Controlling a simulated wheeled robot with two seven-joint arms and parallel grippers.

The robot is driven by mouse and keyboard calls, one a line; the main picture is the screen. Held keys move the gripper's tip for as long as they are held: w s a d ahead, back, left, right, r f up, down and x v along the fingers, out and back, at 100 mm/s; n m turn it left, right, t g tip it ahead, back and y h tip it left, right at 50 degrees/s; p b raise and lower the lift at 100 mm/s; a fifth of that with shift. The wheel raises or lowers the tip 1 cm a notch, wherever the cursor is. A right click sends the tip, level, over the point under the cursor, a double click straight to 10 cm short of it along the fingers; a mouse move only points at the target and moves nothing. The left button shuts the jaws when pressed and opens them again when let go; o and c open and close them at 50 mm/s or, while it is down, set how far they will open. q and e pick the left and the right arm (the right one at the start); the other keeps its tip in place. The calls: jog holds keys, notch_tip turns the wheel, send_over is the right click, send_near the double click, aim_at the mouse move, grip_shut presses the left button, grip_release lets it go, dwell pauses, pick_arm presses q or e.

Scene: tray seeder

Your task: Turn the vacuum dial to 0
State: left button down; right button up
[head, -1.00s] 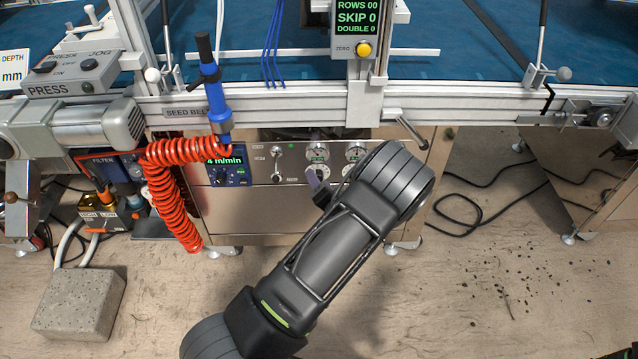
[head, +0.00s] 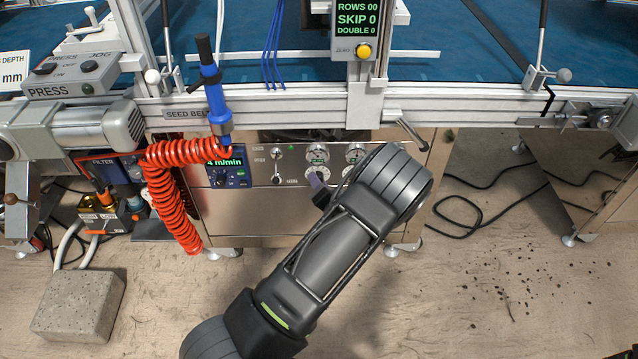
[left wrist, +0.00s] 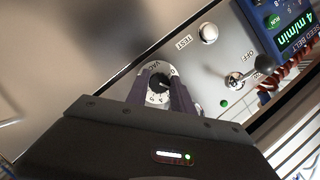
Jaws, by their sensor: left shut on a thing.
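The vacuum dial, a black knob on a round white scale plate (left wrist: 149,72), shows in the left wrist view on the grey front panel. In the head view its white plate (head: 318,172) lies just beyond my fingertips, below a round gauge. My left gripper (left wrist: 163,87) has its two purple-grey fingers on either side of the knob and is shut on it. In the head view the left gripper (head: 317,182) is small and partly hidden by my arm. Which mark the knob points to is too small to tell. My right gripper is in neither view.
Left of the dial are a toggle lever (head: 277,166) and a blue seed belt display (head: 229,173) reading 4 m/min. An orange coiled hose (head: 168,195) hangs at the left. A frame rail (head: 270,105) runs above the panel. Open floor lies in front.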

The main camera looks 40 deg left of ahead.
pick_arm(q)
jog(key=shift+n, duration=0.3)
jog(key=n+t+h+b, duration=0.1)
jog(key=n+h+b, duration=0.1)
jog(key=n, duration=0.2)
jog(key=n+t+h+b, duration=0.1)
jog(key=n+h+b, duration=0.2)
jog(key=n, duration=0.1)
jog(key=shift+s+a+t, duration=0.1)
jog(key=shift+t, duration=0.3)
dwell(0.5)
dwell(0.4)
jog(key=c, duration=1.1)
grip_release()
jog(key=shift+r, duration=0.1)
